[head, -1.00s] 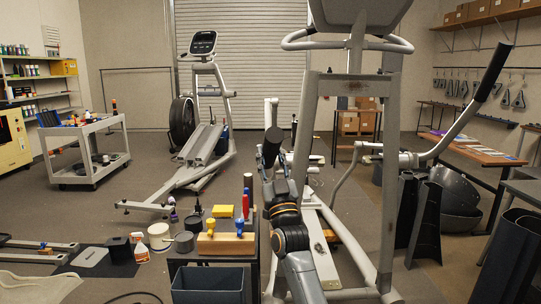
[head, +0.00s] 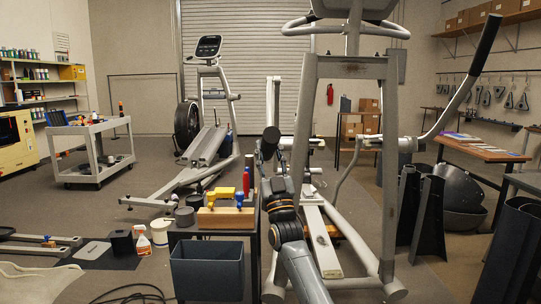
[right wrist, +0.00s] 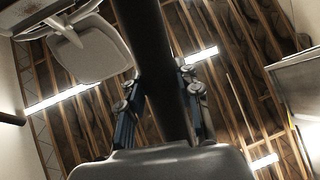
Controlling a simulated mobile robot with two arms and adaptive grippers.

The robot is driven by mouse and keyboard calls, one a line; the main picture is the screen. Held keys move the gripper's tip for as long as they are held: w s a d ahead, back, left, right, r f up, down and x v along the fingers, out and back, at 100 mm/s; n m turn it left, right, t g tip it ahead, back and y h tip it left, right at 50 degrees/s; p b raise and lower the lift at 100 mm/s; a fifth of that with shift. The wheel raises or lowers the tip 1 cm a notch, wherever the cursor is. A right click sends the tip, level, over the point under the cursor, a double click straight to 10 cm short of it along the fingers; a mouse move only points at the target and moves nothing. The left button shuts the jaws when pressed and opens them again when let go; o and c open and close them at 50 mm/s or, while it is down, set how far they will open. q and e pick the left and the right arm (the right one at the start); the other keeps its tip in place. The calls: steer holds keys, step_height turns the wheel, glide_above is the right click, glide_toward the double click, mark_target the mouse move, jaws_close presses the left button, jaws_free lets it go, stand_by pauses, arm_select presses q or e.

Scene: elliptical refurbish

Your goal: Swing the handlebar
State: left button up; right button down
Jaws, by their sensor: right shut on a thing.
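The elliptical trainer (head: 392,170) stands in front of me, with two swinging handlebars. The right-hand handlebar has a black grip (head: 485,45) slanting up and is free. The other handlebar's black grip (head: 270,142) points toward me, just left of the frame upright. My right arm reaches up to it from the bottom of the head view. In the right wrist view, my right gripper (right wrist: 163,98) has its two fingers on either side of the black grip (right wrist: 153,40) and is shut on it. In the head view the fingertips are hard to make out. My left gripper is not in view.
Another elliptical (head: 200,165) and a grey cart (head: 92,150) stand behind. Dark curved panels (head: 425,215) stand at right.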

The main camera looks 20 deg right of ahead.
steer(key=shift+w+a+f, duration=0.15)
steer(key=shift+a+f, duration=0.05)
steer(key=shift+f, duration=0.5)
steer(key=c, duration=0.9)
jaws_free()
steer(key=shift+r, duration=0.2)
steer(key=shift+r, duration=0.1)
steer(key=v, duration=1.2)
